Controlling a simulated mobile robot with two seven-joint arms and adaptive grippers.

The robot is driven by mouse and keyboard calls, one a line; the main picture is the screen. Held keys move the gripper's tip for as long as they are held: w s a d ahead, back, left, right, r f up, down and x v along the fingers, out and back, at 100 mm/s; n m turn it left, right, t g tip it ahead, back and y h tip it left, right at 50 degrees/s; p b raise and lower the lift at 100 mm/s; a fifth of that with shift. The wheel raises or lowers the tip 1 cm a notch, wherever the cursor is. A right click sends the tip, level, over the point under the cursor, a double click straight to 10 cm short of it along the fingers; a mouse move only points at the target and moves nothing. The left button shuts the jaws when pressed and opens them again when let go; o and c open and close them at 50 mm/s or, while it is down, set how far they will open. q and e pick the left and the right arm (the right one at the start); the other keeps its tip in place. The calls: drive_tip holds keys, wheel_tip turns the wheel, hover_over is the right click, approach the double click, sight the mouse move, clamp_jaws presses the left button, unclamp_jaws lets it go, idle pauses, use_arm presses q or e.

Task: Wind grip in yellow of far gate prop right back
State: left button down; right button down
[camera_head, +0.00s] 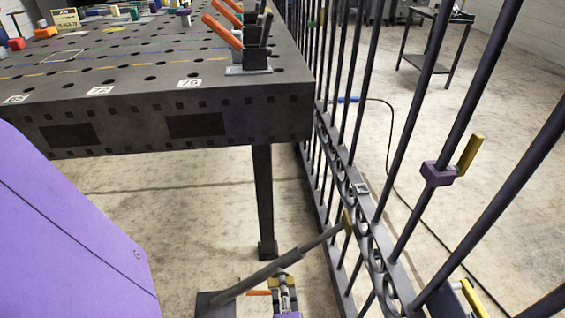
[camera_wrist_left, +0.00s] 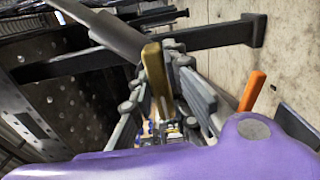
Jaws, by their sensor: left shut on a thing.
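The gate prop (camera_head: 245,284) is a grey tube sloping up from a dark foot on the floor, with a thinner rod reaching a yellow end piece (camera_head: 347,222) at the gate. Its thick tube also shows in the left wrist view (camera_wrist_left: 105,32). My left gripper (camera_head: 284,276) is under the upper part of the thick tube, at the bottom of the head view. In the left wrist view the yellow grip (camera_wrist_left: 154,72) stands between my left gripper's fingers (camera_wrist_left: 160,95), which are shut on it. The grip's lower end is partly hidden. My right gripper is not in view.
The dark barred gate (camera_head: 383,245) stands close on the right. It carries a purple clamp with a yellow lever (camera_head: 440,172). A perforated table (camera_head: 150,105) with orange-handled clamps (camera_head: 224,30) is at upper left, its leg (camera_head: 264,200) behind the prop. Bare floor lies between.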

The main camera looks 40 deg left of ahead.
use_arm(q)
drive_tip(key=shift+w+m, duration=0.1)
drive_tip(key=shift+m, duration=0.9)
drive_tip(key=shift+a, duration=0.1)
drive_tip(key=c, duration=1.7)
unclamp_jaws()
drive_tip(key=shift+c, duration=0.2)
drive_tip(key=shift+o, duration=0.3)
